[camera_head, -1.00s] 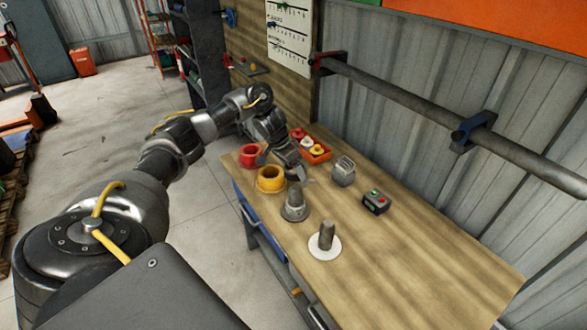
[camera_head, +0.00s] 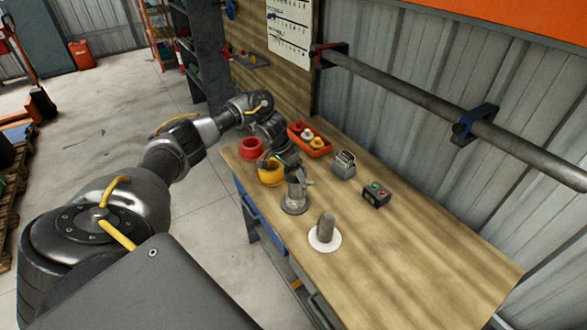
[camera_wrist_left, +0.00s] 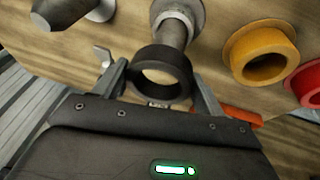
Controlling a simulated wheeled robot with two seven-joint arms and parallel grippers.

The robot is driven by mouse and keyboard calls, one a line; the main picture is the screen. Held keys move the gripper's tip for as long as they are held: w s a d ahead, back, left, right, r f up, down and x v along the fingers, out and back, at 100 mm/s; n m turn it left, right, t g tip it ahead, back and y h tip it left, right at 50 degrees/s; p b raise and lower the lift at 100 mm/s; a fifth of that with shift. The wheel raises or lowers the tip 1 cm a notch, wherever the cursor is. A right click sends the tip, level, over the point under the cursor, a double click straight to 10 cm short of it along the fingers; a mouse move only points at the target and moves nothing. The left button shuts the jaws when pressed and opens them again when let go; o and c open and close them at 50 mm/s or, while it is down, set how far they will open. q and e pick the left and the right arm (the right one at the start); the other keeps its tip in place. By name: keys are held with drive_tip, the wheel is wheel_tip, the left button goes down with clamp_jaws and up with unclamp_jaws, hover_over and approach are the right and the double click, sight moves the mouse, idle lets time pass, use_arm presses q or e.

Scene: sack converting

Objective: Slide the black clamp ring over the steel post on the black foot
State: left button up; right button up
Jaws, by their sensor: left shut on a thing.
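My left gripper (camera_wrist_left: 165,88) is shut on the black clamp ring (camera_wrist_left: 178,62), which sits between its fingers with the hole facing the wrist camera. A pale wing-shaped piece (camera_wrist_left: 103,56) shows beside the left finger. The steel post (camera_wrist_left: 172,34) on its round foot (camera_wrist_left: 187,8) stands behind the ring; the ring hides its top end. Through the hole I see mostly brown tabletop, so the ring looks to be off the post. In the head view my left gripper (camera_head: 288,163) is just above and behind the post and foot (camera_head: 294,207). My right gripper is not in view.
A grey post (camera_head: 326,226) on a white disc (camera_head: 333,245) stands close in front. A yellow ring (camera_head: 270,175) and a red ring (camera_head: 250,149) are to the left. The right tabletop is clear.

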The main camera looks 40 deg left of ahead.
sight(293, 185)
use_arm(q)
drive_tip(key=shift+f+b, duration=0.7)
drive_tip(key=shift+f, duration=0.95)
drive_tip(key=shift+f+b, duration=0.65)
drive_tip(key=shift+f, duration=0.8)
drive_tip(key=o, duration=1.4)
drive_tip(key=shift+o, duration=0.2)
drive_tip(key=shift+f, duration=0.1)
drive_tip(key=v, duration=1.1)
